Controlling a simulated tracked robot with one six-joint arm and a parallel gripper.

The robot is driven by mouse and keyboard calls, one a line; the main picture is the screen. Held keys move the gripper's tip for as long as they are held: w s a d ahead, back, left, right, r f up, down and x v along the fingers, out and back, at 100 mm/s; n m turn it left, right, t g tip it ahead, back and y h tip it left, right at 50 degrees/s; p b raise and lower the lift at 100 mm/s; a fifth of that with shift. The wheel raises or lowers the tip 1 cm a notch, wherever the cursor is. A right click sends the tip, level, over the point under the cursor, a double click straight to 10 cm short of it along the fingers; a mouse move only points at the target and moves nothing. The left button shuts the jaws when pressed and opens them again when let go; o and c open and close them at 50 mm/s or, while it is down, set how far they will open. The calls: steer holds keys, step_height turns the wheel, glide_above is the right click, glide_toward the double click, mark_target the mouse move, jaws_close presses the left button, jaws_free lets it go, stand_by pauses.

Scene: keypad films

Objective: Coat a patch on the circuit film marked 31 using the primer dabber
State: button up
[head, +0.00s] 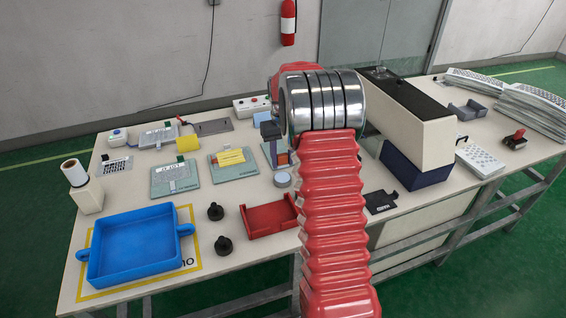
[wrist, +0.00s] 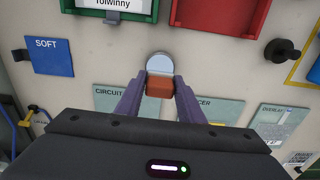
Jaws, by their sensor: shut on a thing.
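My gripper (wrist: 158,88) is shut on an orange-brown block, which I take to be the primer dabber (wrist: 159,86). The teal mat lettered "CIRCUIT" (wrist: 106,92) lies behind my left finger, partly hidden by my gripper. In the head view my arm and gripper hide much of that mat. I cannot see a film marked 31.
A red tray (head: 268,219), dark knobbed pieces (head: 224,246) and a blue tray (head: 140,245) stand towards the front. Other teal mats (head: 175,179) lie to the left. A blue "SOFT" card (wrist: 52,57) shows in the wrist view. A large cream-and-black machine (head: 425,130) stands right of my arm.

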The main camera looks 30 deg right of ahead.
steer(key=shift+r, duration=0.85)
steer(key=s+a+f+n, duration=0.1)
steer(key=s+a+n, duration=0.1)
steer(key=a, duration=2.6)
steer(key=shift+s+a+f+n, duration=0.15)
steer(key=shift+s+a+n, duration=0.25)
steer(key=shift+n, duration=0.2)
